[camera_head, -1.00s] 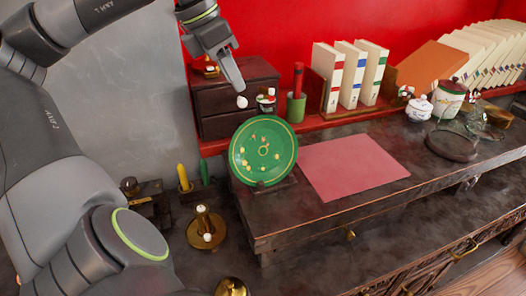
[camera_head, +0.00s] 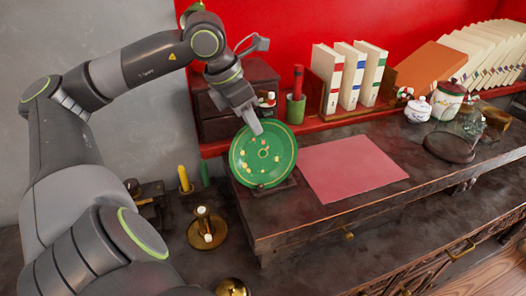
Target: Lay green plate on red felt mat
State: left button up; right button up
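The green plate (camera_head: 263,165) with small yellow and red motifs leans upright on a small dark stand at the left end of the dark wooden table. The red felt mat (camera_head: 350,168) lies flat and bare just right of the plate. My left gripper (camera_head: 256,130) reaches down from above, and its visible finger overlaps the plate's top rim. Only one finger shows clearly, so I cannot tell its opening or whether it touches the plate. My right gripper is not in view.
Behind the plate stand a dark drawer box (camera_head: 218,125) and a green pen cup (camera_head: 295,109). White books (camera_head: 350,75) stand behind the mat. Lidded jars (camera_head: 446,101) and a round dark stand (camera_head: 449,147) are at the right. A brass candle holder (camera_head: 207,232) stands lower left.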

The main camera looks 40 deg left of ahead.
pick_arm(q)
jog(key=shift+c, duration=0.3)
grip_shut()
